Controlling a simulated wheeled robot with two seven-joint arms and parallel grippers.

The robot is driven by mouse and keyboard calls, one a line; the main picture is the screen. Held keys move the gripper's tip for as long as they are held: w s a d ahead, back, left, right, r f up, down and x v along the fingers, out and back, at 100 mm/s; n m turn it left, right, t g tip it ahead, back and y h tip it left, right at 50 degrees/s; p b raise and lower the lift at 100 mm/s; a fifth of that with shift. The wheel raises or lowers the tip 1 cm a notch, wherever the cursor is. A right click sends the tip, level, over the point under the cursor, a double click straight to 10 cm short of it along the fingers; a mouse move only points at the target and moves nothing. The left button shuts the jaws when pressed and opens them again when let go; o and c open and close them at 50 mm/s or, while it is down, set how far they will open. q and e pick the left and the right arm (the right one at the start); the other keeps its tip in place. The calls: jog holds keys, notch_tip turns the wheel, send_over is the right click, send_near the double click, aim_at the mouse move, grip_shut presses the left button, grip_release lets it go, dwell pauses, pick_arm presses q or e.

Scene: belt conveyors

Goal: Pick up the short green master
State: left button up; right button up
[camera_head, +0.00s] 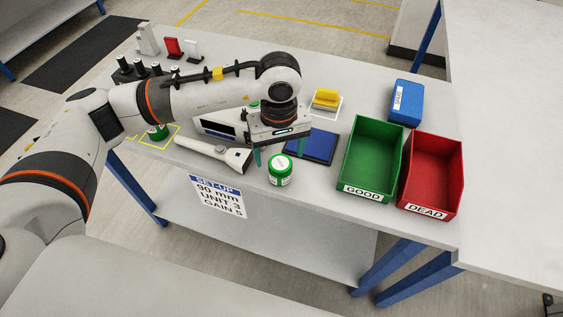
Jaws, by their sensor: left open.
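A short green cylinder with a pale top and a white label (280,172) stands upright near the front edge of the table. A second green piece (158,132) stands in a yellow outline at the left, partly hidden by my left arm. I cannot tell from markings which is the master. My left gripper (279,155) is open, with its teal fingers pointing down just behind and above the front cylinder, nothing held between them. Whether the fingers are level with its top is unclear. My right gripper is out of view.
A grey device (217,128) and a white handheld tool (215,152) lie left of the gripper. A blue pad (311,145) lies right of it. Green GOOD (347,178) and red DEAD (413,199) bins, a blue box (407,101) and a yellow block (326,98) stand further right.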

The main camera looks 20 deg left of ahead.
aim_at(280, 162)
pick_arm(q)
notch_tip(280, 162, down, 2)
jog(key=shift+f, duration=0.2)
jog(key=shift+w+f+p, duration=0.2)
jog(key=shift+f+p, duration=0.1)
jog(key=shift+f, duration=0.05)
jog(key=f, duration=0.1)
jog(key=f+p, duration=0.2)
jog(key=f, duration=0.1)
jog(key=shift+w, duration=0.3)
jog(key=shift+a+f, duration=0.1)
jog(key=shift+f, duration=0.5)
jog(key=shift+w, duration=0.1)
jog(key=c, duration=1.4)
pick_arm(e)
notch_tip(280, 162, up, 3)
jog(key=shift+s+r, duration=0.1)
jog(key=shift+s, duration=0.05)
